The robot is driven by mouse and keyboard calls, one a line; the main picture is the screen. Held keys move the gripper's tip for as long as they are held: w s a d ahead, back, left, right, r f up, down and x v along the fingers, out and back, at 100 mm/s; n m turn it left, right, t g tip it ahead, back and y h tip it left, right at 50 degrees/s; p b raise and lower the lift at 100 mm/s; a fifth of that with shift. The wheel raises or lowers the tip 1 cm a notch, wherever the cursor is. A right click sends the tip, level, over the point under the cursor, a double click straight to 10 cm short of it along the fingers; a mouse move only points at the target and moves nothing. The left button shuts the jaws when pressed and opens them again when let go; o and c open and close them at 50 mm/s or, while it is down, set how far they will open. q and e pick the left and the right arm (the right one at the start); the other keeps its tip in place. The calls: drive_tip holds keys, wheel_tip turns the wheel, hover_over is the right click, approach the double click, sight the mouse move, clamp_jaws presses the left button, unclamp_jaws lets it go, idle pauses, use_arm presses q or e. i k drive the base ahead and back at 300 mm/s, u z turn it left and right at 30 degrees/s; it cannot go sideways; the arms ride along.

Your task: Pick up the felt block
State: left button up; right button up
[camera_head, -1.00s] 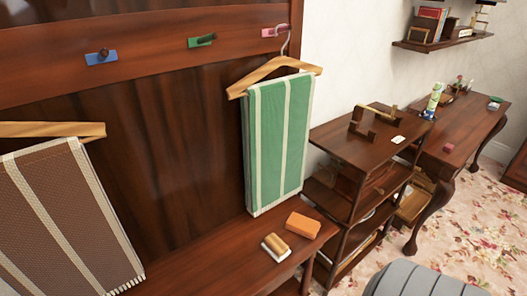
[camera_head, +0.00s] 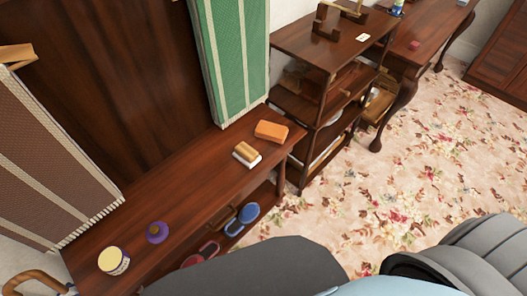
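A small block with a tan wooden top and a pale, felt-like underside (camera_head: 247,155) lies on the dark wooden bench (camera_head: 185,180), near its front edge. It looks like the felt block, though its material is hard to tell at this size. A plain orange block (camera_head: 271,131) lies just behind it to the right, apart from it. Neither of my grippers is in view; only grey and light-blue parts of my own body show along the bottom.
A purple round item (camera_head: 157,232) and a cream-lidded jar (camera_head: 114,261) stand at the bench's left end. A green striped cloth (camera_head: 231,60) hangs behind the blocks. A shelf unit (camera_head: 325,45) stands right of the bench. Floral carpet (camera_head: 400,160) lies open in front.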

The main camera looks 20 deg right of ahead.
sight(245, 154)
drive_tip(key=z, duration=0.55)
drive_tip(key=k, duration=1.3)
drive_tip(key=u, duration=0.05)
drive_tip(key=i, duration=0.5)
drive_tip(key=u, duration=0.9)
drive_tip(key=i, duration=1)
drive_tip(key=z, duration=0.1)
